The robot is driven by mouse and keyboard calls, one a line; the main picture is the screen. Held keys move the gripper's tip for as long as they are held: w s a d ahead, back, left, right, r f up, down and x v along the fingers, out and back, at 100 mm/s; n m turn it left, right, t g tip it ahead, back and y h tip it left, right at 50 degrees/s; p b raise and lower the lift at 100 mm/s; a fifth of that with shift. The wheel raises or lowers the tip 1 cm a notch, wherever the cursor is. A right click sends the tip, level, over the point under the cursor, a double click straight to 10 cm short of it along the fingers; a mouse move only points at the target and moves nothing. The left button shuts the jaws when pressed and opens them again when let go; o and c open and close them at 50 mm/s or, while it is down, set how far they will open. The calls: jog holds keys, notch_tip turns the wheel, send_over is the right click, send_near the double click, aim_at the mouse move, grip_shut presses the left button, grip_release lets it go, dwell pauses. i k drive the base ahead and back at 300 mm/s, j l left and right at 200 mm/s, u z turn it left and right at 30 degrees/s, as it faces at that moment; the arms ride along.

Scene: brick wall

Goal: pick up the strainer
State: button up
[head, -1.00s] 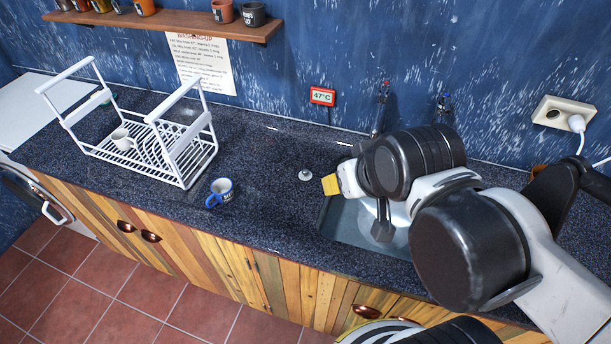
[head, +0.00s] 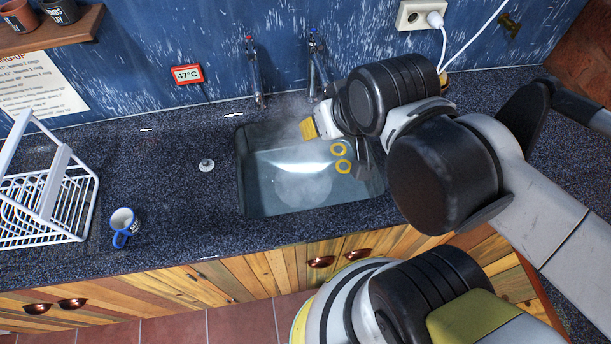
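The strainer (head: 206,165) is a small round silvery piece with a raised knob. It sits on the dark speckled counter, left of the sink (head: 242,190). My gripper (head: 310,129) is over the back of the sink, to the right of the strainer and apart from it. Its yellow tip points left. The fingers are seen from the side and partly hidden by my own wrist, so I cannot tell whether they are open or shut. I see nothing held at the tip.
Two taps (head: 254,75) rise behind the sink. Counter around the strainer is clear.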

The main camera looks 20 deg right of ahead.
aim_at(207, 165)
jog(key=j+z, duration=0.4)
jog(key=j, duration=1.4)
